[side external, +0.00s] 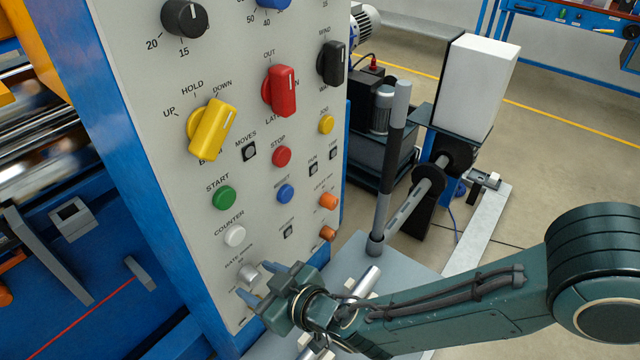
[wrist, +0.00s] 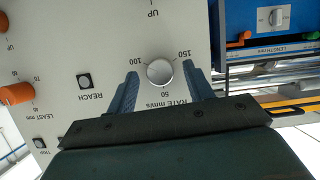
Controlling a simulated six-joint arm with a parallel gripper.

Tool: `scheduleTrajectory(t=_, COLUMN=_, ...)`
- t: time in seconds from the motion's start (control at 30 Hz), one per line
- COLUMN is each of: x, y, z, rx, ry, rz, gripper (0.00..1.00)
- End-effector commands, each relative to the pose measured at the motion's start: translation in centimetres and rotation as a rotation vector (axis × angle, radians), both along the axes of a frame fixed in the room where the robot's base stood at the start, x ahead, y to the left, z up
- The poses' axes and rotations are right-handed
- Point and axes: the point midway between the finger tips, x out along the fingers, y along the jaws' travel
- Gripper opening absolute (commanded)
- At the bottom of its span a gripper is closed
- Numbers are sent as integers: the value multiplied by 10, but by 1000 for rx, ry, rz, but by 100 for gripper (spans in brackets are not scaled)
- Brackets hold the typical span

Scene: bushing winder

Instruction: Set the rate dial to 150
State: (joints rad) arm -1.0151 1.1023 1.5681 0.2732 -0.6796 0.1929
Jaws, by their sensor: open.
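The rate dial (wrist: 160,73) is a small round silver knob low on the grey panel. No pointer mark on the knob can be made out. The dial also shows in the side view (side external: 247,271), partly behind my fingers. My gripper (wrist: 162,90) is open, with one blue finger on each side of the dial. Gaps show between the fingers and the knob. In the side view my gripper (side external: 260,282) is close to the panel's lower part.
Above the dial are a white button (side external: 234,236) and a green START button (side external: 223,197). Orange knobs (side external: 328,200) sit at the panel's right edge, one also left in the wrist view (wrist: 16,94). A grey post (side external: 390,165) stands right of the panel.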

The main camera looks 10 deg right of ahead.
Motion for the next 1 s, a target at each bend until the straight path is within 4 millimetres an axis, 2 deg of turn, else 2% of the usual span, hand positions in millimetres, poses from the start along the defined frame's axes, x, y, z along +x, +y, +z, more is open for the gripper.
scheduleTrajectory(t=0.5, x=6, y=5, z=-3, rx=0, ry=-1, rz=0, gripper=52)
scheduleTrajectory(t=0.73, x=5, y=5, z=-3, rx=0, ry=-1, rz=0, gripper=7)
scheduleTrajectory(t=1.0, x=6, y=5, z=-3, rx=10, ry=9, rz=0, gripper=7)
